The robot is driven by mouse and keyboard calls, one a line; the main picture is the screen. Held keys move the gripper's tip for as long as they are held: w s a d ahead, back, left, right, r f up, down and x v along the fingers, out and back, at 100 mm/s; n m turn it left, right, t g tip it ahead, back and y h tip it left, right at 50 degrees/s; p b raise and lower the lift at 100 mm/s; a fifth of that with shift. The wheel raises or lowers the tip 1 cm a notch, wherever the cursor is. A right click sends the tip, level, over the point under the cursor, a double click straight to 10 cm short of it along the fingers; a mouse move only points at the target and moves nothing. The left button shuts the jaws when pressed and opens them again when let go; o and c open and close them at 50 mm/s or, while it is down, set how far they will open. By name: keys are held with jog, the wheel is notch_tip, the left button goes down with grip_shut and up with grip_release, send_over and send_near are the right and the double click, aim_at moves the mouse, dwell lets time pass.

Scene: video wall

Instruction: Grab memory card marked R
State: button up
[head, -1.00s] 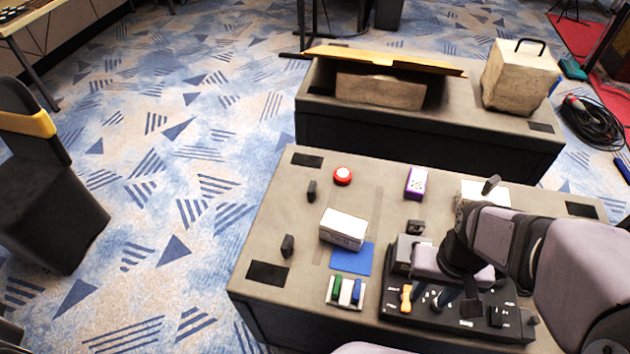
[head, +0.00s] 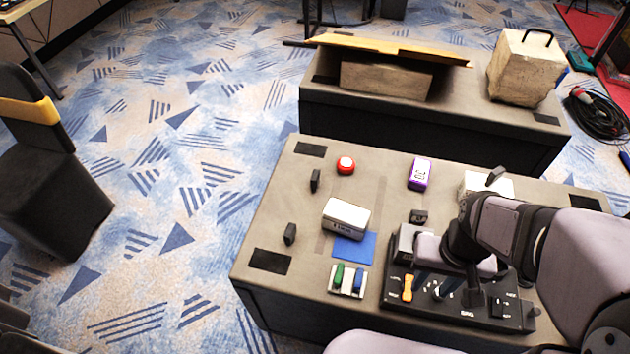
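A black board (head: 398,303) with several small parts and white labels lies at the front right of the near table. The labels are too small to read, so I cannot tell which part is the memory card marked R. An orange piece (head: 408,288) stands at the board's left end.
A small tray (head: 334,289) with green and blue pieces stands left of the board. Behind it are a blue mat (head: 366,248), a white box (head: 346,218), a red button (head: 346,166) and a purple box (head: 420,174). A grey block (head: 405,240) stands by the board's back left.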

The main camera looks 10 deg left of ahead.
jog(key=o, duration=0.6)
jog(key=shift+r, duration=0.15)
